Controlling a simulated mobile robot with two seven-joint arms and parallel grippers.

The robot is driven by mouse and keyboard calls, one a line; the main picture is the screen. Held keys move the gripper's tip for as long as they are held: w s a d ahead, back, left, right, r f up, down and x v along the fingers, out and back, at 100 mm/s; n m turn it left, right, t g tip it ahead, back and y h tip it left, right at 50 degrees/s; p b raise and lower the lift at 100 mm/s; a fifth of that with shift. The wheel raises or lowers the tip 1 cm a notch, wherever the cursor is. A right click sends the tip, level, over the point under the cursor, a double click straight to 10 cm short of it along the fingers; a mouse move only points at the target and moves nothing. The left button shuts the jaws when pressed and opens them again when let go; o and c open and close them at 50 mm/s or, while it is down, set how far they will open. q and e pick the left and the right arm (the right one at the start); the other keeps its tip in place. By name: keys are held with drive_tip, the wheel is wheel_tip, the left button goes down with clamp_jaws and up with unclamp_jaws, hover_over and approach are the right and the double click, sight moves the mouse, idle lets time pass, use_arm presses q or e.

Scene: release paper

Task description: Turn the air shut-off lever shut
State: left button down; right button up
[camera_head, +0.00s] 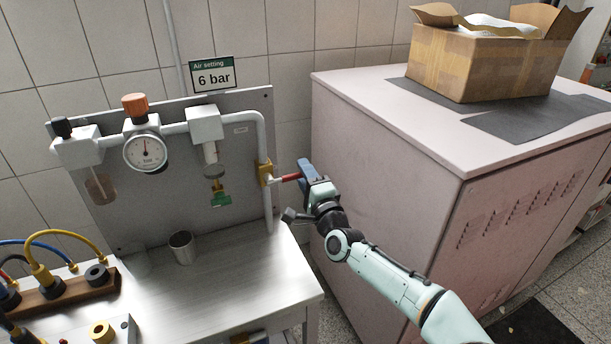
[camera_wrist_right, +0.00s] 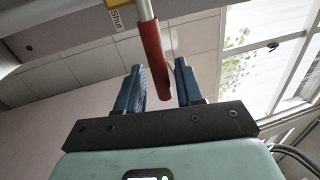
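The air shut-off lever has a red handle (camera_head: 291,178) on a yellow valve body (camera_head: 266,173) on the downpipe at the panel's right edge. In the head view the handle points to the right, roughly level. My right gripper (camera_head: 304,170) is at the handle's outer end. In the right wrist view the red handle (camera_wrist_right: 155,62) reaches in between the two blue fingers of my right gripper (camera_wrist_right: 159,84). There is a gap on both sides, so the gripper is open around its end. A "Shut" label (camera_wrist_right: 116,18) shows near the lever's base. My left gripper is not in view.
The pink cabinet (camera_head: 385,165) stands close behind and right of my right gripper, with an open carton (camera_head: 480,65) on top. The panel carries a gauge (camera_head: 147,151) and a "6 bar" sign (camera_head: 213,76). A metal cup (camera_head: 182,247) stands on the bench (camera_head: 240,290).

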drive_tip(key=v, duration=1.3)
drive_tip(key=shift+s, duration=0.2)
drive_tip(key=shift+d+f, duration=0.1)
drive_tip(key=shift+f, duration=0.1)
